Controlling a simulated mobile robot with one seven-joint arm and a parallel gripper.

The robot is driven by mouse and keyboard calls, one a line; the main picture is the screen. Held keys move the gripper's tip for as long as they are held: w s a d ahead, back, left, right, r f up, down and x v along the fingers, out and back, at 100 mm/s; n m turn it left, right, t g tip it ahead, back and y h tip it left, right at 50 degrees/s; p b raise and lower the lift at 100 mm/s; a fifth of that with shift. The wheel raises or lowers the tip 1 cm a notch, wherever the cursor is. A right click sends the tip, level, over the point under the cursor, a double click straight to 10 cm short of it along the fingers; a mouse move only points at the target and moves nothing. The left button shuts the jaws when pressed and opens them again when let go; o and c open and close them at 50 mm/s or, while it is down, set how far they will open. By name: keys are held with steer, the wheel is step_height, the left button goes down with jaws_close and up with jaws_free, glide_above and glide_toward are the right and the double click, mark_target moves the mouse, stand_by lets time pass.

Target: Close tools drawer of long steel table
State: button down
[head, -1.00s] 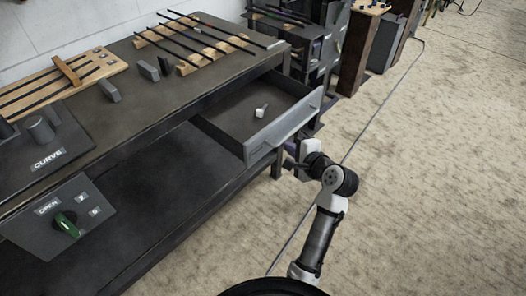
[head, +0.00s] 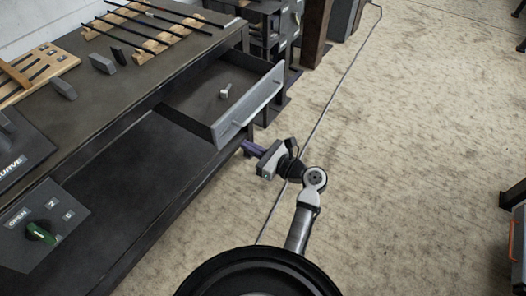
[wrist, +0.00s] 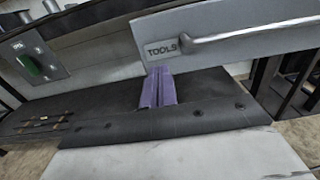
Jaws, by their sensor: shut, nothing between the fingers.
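The tools drawer (head: 217,135) of the long steel table (head: 92,130) is pulled out, its grey front facing the open floor. A small light-coloured tool (head: 225,91) lies inside it. In the wrist view the drawer front (wrist: 225,32) carries the label "TOOLS" and a pale bar handle (wrist: 255,30). My gripper (head: 246,147) is outside the drawer, low and near the near end of its front. In the wrist view its purple fingers (wrist: 157,88) are together and empty, just below the label. I cannot tell whether they touch the front.
A panel with a green knob (head: 40,232) is on the table's front at left. Rods on wooden racks (head: 150,38) and grey blocks (head: 103,64) lie on the tabletop. A dark cabinet (head: 268,30) stands beyond the drawer. The floor at right (head: 400,140) is mostly clear.

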mark_target(224, 134)
steer(key=p+x, duration=0.1)
steer(key=x, duration=0.5)
steer(key=shift+w+a, duration=0.2)
steer(key=p+x, duration=0.1)
steer(key=x, duration=1.9)
steer(key=shift+w+a+f, duration=0.1)
steer(key=shift+w+a, duration=0.05)
steer(key=shift+a, duration=0.2)
steer(key=shift+w+a+r, duration=0.1)
steer(key=shift+w+r, duration=0.1)
steer(key=shift+r, duration=0.1)
steer(key=shift+a+r, duration=0.1)
steer(key=shift+s, duration=0.15)
